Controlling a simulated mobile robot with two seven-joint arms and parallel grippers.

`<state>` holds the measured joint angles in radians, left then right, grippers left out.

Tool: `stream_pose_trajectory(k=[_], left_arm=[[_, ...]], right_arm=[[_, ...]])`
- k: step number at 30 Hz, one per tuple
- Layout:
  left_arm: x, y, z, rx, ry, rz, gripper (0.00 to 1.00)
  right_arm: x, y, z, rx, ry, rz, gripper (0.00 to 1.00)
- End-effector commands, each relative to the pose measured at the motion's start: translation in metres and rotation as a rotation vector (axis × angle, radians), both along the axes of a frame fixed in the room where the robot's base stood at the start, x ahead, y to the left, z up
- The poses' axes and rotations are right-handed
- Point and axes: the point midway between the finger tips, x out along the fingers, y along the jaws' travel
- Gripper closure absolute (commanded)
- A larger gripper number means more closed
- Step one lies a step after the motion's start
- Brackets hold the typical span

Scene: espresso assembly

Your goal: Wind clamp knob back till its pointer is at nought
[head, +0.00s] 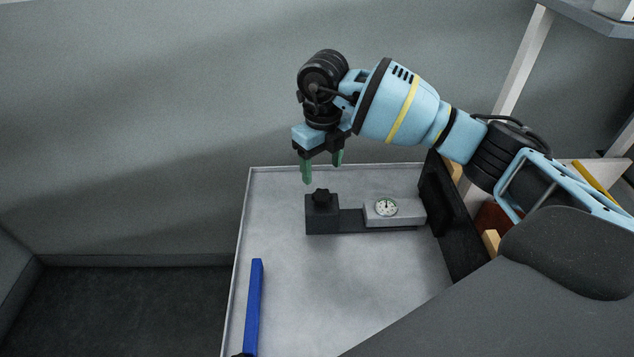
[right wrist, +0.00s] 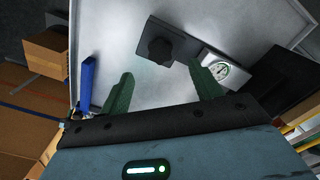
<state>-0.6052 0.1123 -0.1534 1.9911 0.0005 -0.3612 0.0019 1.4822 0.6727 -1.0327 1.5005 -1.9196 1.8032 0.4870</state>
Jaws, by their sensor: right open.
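The clamp (head: 350,220) lies on the grey tray, with a dark block at its left end and a light grey block at its right. Its black lobed knob (head: 321,196) sits on top of the dark block. The knob also shows in the right wrist view (right wrist: 161,51), ahead of the fingers. A round white dial (head: 386,207) is on the light block; its reading is too small to tell. My right gripper (head: 322,172) is open and empty, above and a little behind the knob, apart from it. My left gripper is not in view.
The light grey tray (head: 290,290) has a thin raised rim. A blue bar (head: 254,305) lies along its left side. A black upright panel (head: 437,210) stands close to the clamp's right end. The tray's front middle is clear.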

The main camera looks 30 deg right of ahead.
Motion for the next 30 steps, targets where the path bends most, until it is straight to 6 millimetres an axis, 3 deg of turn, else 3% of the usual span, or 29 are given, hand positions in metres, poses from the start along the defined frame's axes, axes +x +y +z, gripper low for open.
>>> stream_pose_trajectory(k=[5,18,30], left_arm=[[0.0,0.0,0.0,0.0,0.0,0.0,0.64],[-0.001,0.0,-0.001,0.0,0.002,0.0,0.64],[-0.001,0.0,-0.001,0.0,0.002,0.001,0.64]], right_arm=[[-0.001,0.0,-0.013,0.0,0.003,-0.001,0.36],[0.0,0.0,-0.071,0.0,0.002,-0.001,0.36],[0.0,0.0,-0.078,0.0,-0.001,0.0,0.36]])
